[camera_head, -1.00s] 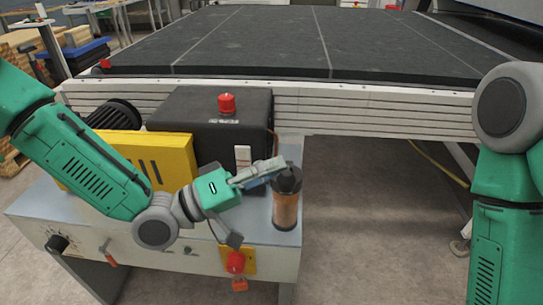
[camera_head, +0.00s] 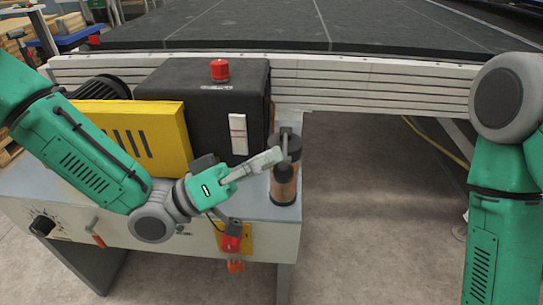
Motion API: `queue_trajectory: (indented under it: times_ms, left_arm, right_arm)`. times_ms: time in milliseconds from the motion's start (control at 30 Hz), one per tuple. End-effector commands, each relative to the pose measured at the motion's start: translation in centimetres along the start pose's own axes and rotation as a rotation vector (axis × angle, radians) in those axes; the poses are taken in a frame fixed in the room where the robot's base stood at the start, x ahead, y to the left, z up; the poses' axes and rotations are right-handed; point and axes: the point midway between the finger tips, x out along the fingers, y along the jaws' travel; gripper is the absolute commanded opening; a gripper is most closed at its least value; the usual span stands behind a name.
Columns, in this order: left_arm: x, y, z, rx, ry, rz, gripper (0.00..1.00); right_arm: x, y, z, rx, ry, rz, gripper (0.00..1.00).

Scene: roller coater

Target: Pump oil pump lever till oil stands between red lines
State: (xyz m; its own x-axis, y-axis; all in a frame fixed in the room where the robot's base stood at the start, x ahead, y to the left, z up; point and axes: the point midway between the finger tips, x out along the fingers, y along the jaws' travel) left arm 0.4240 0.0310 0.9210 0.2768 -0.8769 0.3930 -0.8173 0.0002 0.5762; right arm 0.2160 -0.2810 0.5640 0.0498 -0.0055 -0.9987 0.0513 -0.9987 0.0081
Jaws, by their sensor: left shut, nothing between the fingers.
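The oil pump stands on the grey machine top, with an amber cylinder (camera_head: 284,189) under a dark cap. A dark lever (camera_head: 288,139) shows upright behind the cap. A white strip with red lines (camera_head: 238,134) is on the front of the black tank (camera_head: 200,105); the oil level in it is too small to read. My left gripper (camera_head: 275,156) is shut and empty, its tips at the near left side of the lever. Whether they touch it is unclear. My right arm shows at the right edge, but its gripper is out of view.
A yellow guard (camera_head: 140,133) and a motor stand left of the tank, which has a red cap (camera_head: 219,70). A red switch (camera_head: 231,238) and a knob (camera_head: 43,226) are on the front panel. A long dark table (camera_head: 270,30) lies behind. The floor right of the machine is clear.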

Motion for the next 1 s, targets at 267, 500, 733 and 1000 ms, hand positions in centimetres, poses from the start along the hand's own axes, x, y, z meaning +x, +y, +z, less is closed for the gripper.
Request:
queue_trajectory:
  times_ms: [267, 500, 733, 1000]
  left_arm:
    - [-1.8, -1.8, 3.4, 0.22, -0.002, 0.121, 0.0]
    - [-2.6, -3.0, 4.8, 0.367, -0.002, 0.201, 0.0]
    - [-2.9, -3.7, 5.5, 0.451, -0.002, 0.247, 0.0]
    - [-3.1, -4.0, 5.8, 0.484, -0.006, 0.265, 0.0]
  right_arm:
    - [5.3, 0.0, 0.3, 0.0, 0.0, 0.0, 0.59]
    - [7.9, -0.1, 0.4, 0.0, 0.0, 0.0, 0.59]
    - [9.3, -0.1, 0.5, 0.0, 0.0, 0.0, 0.59]
    - [9.8, -0.1, 0.5, 0.0, 0.0, 0.0, 0.59]
